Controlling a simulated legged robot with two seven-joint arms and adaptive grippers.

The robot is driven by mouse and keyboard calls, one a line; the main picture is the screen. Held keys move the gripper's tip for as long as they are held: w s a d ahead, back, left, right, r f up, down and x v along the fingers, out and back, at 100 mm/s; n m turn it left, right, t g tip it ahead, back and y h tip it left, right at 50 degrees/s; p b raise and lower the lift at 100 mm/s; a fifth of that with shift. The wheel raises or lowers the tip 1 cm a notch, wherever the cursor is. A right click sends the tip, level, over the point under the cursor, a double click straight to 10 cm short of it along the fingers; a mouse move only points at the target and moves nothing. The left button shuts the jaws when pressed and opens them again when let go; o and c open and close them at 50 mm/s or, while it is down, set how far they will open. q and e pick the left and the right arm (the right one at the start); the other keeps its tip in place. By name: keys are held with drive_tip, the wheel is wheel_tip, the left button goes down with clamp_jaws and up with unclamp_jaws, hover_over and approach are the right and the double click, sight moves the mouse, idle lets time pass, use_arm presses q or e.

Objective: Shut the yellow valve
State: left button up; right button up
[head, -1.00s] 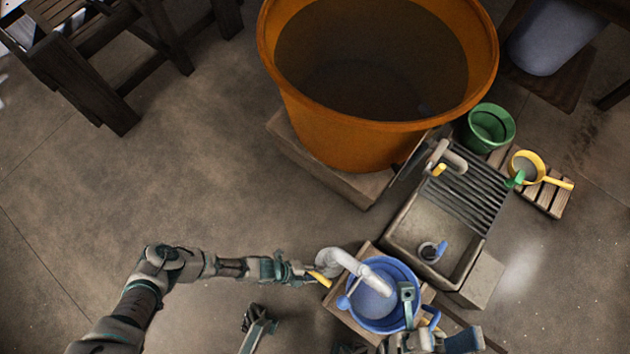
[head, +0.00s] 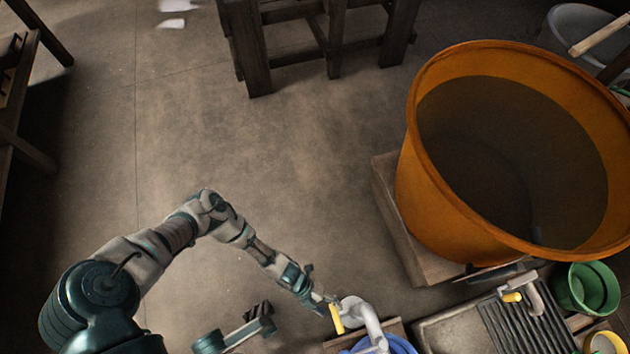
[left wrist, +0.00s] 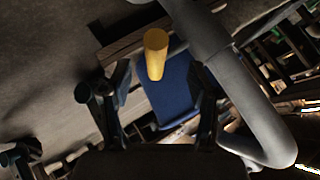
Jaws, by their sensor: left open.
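The yellow valve handle (head: 337,318) sits on a pale grey curved pipe (head: 370,319) at the bottom of the head view. In the left wrist view, the yellow handle (left wrist: 156,54) stands ahead, between the lines of my two fingers, beside the thick grey pipe (left wrist: 250,110). My left gripper (head: 325,305) is open, close to the handle; whether a finger touches it I cannot tell. In the left wrist view, the open fingers (left wrist: 158,105) have nothing gripped between them.
A blue basin (head: 400,343) is under the pipe, partly cut off. A large orange tub (head: 430,190) stands at right. A second tap with a yellow handle (head: 512,297) is by the sink (head: 450,333), near a green bucket (head: 588,290). The floor at centre is clear.

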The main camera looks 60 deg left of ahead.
use_arm(q)
drive_tip(key=v, duration=0.8)
drive_tip(key=shift+a+r, duration=0.1)
